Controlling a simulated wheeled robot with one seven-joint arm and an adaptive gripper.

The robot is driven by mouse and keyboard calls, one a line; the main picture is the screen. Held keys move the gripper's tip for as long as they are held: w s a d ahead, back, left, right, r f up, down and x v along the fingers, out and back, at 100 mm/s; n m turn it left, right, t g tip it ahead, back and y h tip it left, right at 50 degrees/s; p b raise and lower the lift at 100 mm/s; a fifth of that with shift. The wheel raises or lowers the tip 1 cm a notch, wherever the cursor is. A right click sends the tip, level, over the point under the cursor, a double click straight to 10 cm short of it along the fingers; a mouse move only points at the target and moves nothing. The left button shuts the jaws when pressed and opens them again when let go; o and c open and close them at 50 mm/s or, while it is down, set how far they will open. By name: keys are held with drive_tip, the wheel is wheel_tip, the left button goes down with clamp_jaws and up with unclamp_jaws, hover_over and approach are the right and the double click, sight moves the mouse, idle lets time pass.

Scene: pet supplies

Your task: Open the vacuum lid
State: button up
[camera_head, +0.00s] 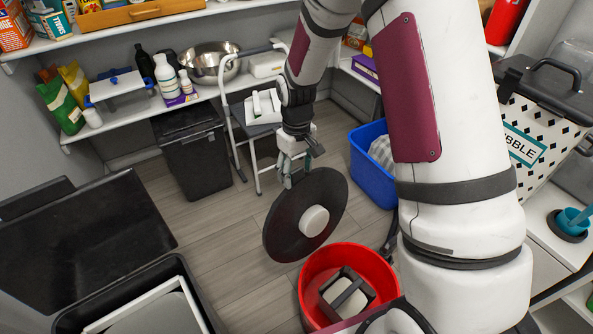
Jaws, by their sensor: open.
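The vacuum's lid (283,231) is a dark round disc with a pale round piece (313,221) on the face I see. It stands steeply tilted at the upper left of the red vacuum drum (312,292). The drum's top is uncovered, and a dark frame with a pale part shows inside it. I cannot see how lid and drum are joined. My gripper (291,180) is open at the lid's upper rim, fingers pointing down. I cannot tell whether they touch the rim.
A blue bin (369,178) stands right of the lid, partly behind my arm. A black bin (190,155) and a step stool (234,140) stand behind. An open black container (75,318) is at lower left. Grey floor (225,235) is clear left of the lid.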

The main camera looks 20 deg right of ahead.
clamp_jaws()
drive_tip(key=s+d+p, duration=0.2)
drive_tip(key=s, duration=0.4)
drive_tip(key=shift+s+d+r, duration=0.25)
drive_tip(key=shift+s+r, duration=0.05)
drive_tip(key=shift+s, duration=0.1)
